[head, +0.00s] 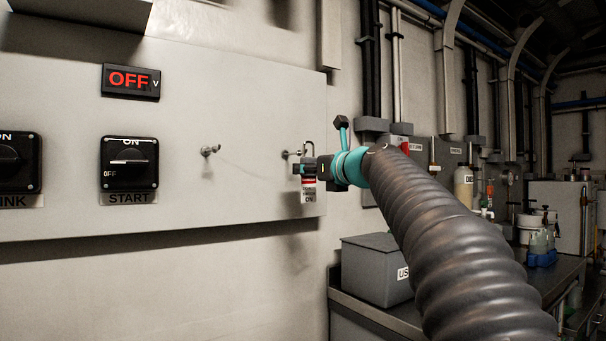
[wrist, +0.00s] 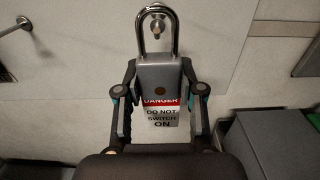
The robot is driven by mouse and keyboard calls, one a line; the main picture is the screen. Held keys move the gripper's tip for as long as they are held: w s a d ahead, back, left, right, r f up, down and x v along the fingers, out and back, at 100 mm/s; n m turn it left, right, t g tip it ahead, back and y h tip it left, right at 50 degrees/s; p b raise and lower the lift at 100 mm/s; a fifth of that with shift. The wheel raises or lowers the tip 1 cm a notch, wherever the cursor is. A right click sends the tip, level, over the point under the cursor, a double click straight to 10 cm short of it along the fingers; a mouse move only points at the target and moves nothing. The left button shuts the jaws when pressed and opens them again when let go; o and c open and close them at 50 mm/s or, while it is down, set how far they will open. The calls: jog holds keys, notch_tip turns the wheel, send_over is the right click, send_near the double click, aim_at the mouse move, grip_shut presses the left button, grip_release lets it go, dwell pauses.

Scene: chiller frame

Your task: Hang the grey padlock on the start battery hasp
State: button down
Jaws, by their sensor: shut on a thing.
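My gripper (head: 308,169) is shut on the grey padlock, in front of the right part of the wall panel. In the wrist view the fingers (wrist: 158,88) grip both sides of the grey padlock (wrist: 158,73). Its steel shackle (wrist: 141,35) points up. A metal peg (wrist: 157,27) shows inside the shackle's outline; I cannot tell whether the shackle is around it or in front of it. The black START switch (head: 129,165) is on the panel at left; no separate hasp is clear there.
Another peg (head: 210,150) sticks out between the START switch and my gripper. A red OFF display (head: 131,81) is above the switch. Another black switch (head: 17,162) is at far left. A grey lidded box (head: 378,270) stands on the counter below right. The panel's middle is mostly clear.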

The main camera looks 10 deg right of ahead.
jog(key=b+v, duration=0.1)
jog(key=v, duration=1.4)
jog(key=shift+b, duration=0.3)
jog(key=shift+s+f, duration=0.1)
